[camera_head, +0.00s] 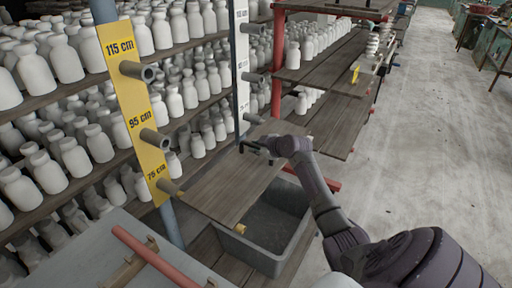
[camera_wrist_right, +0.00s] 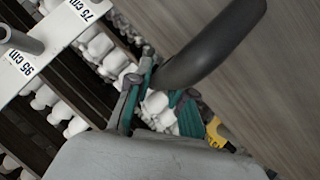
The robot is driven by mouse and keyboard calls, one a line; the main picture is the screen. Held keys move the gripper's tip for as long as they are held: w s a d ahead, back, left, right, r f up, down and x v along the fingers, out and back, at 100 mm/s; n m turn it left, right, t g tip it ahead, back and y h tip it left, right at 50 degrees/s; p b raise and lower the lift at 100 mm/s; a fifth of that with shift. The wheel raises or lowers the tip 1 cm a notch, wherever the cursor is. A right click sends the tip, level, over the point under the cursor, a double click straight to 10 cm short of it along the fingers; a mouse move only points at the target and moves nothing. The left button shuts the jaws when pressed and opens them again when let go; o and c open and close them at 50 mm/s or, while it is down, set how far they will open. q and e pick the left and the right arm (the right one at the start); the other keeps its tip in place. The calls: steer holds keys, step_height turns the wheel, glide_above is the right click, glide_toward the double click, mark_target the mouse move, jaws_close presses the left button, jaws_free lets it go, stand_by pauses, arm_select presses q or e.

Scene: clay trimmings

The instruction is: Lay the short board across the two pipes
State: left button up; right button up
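The short board (camera_head: 222,190), a grey-brown plank, lies about level beside the lowest pipe (camera_head: 170,188) of the yellow post and reaches back toward the white post's lowest pipe (camera_head: 253,118). I cannot tell whether it touches either pipe. My right gripper (camera_head: 256,148) is at the board's far part, reaching in from the right. My left gripper is not in view.
The yellow post (camera_head: 131,95) carries height marks and further pipes above; so does the white post (camera_head: 241,60). A grey bin (camera_head: 262,255) stands below the board. Shelves of white bottles (camera_head: 62,60) fill the left. Open concrete floor (camera_head: 430,130) lies right.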

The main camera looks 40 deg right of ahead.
steer(key=shift+o, duration=1.3)
steer(key=shift+r, duration=0.1)
steer(key=shift+r, duration=0.1)
steer(key=shift+s+r, duration=0.15)
steer(key=v, duration=1.1)
steer(key=shift+s+r+p, duration=0.15)
steer(key=shift+s+p, duration=0.15)
steer(key=shift+s, duration=0.05)
